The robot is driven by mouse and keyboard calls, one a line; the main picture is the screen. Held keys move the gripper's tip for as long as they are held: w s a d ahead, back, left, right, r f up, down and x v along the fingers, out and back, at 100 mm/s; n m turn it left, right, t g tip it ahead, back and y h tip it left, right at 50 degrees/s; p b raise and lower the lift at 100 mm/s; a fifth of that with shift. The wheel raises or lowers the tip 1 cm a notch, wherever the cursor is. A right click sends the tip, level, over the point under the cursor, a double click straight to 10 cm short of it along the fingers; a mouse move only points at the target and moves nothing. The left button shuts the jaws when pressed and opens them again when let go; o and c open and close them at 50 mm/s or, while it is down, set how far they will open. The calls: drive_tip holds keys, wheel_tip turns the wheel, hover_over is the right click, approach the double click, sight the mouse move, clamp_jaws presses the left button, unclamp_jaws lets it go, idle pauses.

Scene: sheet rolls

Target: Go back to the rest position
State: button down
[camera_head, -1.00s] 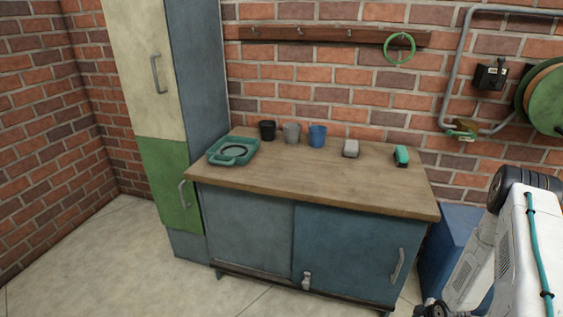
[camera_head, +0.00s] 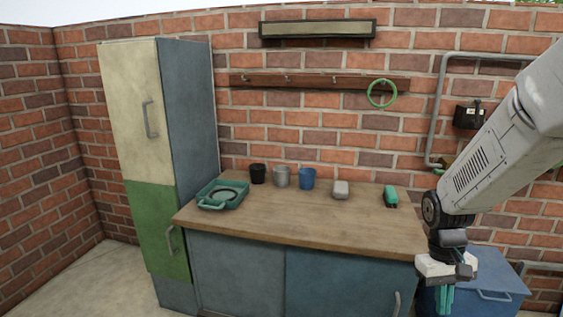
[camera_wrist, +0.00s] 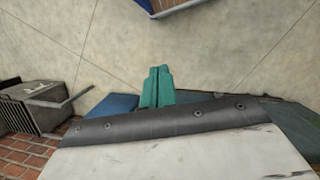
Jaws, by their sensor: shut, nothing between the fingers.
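My gripper (camera_head: 444,299) hangs pointing down at the right, in front of the blue chest and beside the workbench's right end. Its teal fingers are together with nothing between them. In the wrist view the closed teal fingers (camera_wrist: 157,87) point out over the pale floor. My arm comes in from the right edge in the head view and bends down at the wrist.
The wooden workbench (camera_head: 300,220) holds a green tray (camera_head: 222,195), black (camera_head: 257,173), grey (camera_head: 281,177) and blue (camera_head: 307,178) cups, a pale block (camera_head: 341,190) and a green-topped block (camera_head: 390,196). A blue chest (camera_head: 497,278) stands right. A tall cabinet (camera_head: 188,130) stands left.

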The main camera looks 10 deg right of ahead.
drive_tip(key=s+a+r+t, duration=0.2)
drive_tip(key=s+a+r, duration=0.4)
drive_tip(key=r, duration=0.2)
drive_tip(key=s+a+r+n+t, duration=0.1)
drive_tip(key=s+a+r+t, duration=0.1)
drive_tip(key=s+a+r, duration=0.5)
drive_tip(key=shift+r+t, duration=0.3)
drive_tip(key=shift+r, duration=0.6)
